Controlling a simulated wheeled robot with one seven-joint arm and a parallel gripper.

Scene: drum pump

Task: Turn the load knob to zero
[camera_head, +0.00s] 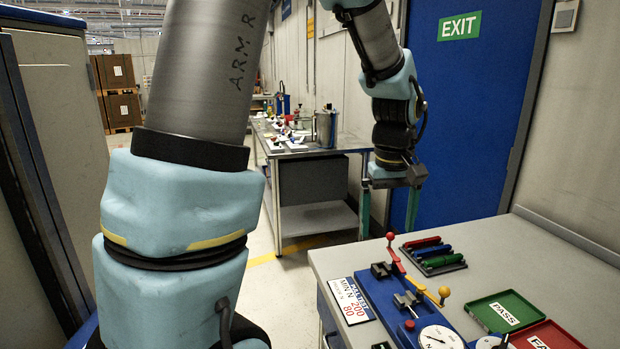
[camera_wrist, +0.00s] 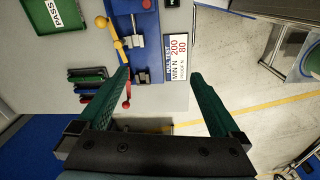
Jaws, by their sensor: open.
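A blue test fixture (camera_head: 395,305) stands on the grey bench at the lower right. It carries two clamps, a red-ball lever (camera_head: 391,238), a yellow-ball lever (camera_head: 443,293) and a white dial gauge (camera_head: 439,338), cut off at the bottom edge. A small red knob (camera_head: 409,325) sits beside the gauge; I cannot tell whether it is the load knob. In the wrist view the fixture (camera_wrist: 146,66) is at the top, its gauge out of frame. My gripper (camera_head: 390,228) is open and empty, with green fingers pointing down, apart from the fixture. Its fingers also frame the wrist view (camera_wrist: 160,76).
A label card (camera_head: 351,301) lies left of the fixture. A rack of red, green and blue pieces (camera_head: 434,257) is behind it. A green PASS tray (camera_head: 504,310) and a red tray (camera_head: 547,336) are to the right. Open floor lies beyond the bench edge.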

